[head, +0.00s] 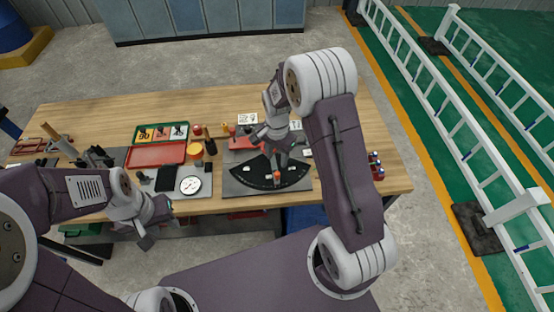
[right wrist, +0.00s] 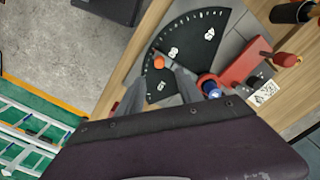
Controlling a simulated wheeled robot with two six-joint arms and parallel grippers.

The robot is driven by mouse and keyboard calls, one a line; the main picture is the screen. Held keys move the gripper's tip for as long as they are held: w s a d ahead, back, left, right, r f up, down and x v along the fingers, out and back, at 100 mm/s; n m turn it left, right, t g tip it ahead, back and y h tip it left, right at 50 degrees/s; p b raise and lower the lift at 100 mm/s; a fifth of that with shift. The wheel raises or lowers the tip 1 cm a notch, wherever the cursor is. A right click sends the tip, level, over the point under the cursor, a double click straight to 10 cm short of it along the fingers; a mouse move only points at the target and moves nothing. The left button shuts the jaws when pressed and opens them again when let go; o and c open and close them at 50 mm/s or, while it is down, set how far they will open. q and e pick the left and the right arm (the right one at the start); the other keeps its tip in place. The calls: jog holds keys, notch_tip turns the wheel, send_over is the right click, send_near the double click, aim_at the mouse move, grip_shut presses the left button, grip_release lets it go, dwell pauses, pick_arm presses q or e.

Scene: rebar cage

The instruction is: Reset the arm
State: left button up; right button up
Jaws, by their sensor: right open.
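My right gripper (head: 272,152) is open above the table, over a black fan-shaped dial plate (head: 243,178) with white number labels. My left gripper (head: 150,226) hangs in front of the table's near edge at the left, away from the objects. Its jaw opening is not clear.
The wooden table (head: 345,125) carries red and green trays (head: 157,154), a round white gauge (head: 190,185), a dark pad (head: 166,178) and small tools. A red block (right wrist: 240,66) stands beside the dial. White railings (head: 440,95) run along the right; blue cabinets (head: 205,18) stand behind.

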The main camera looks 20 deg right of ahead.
dwell(0.3)
jog(key=s+n+t+b, duration=0.1)
jog(key=s+n+b, duration=0.6)
jog(key=s+n, duration=0.4)
jog(key=s, duration=0.4)
jog(key=shift+s+r, duration=0.15)
jog(key=shift+r, duration=0.15)
jog(key=shift+s, duration=0.15)
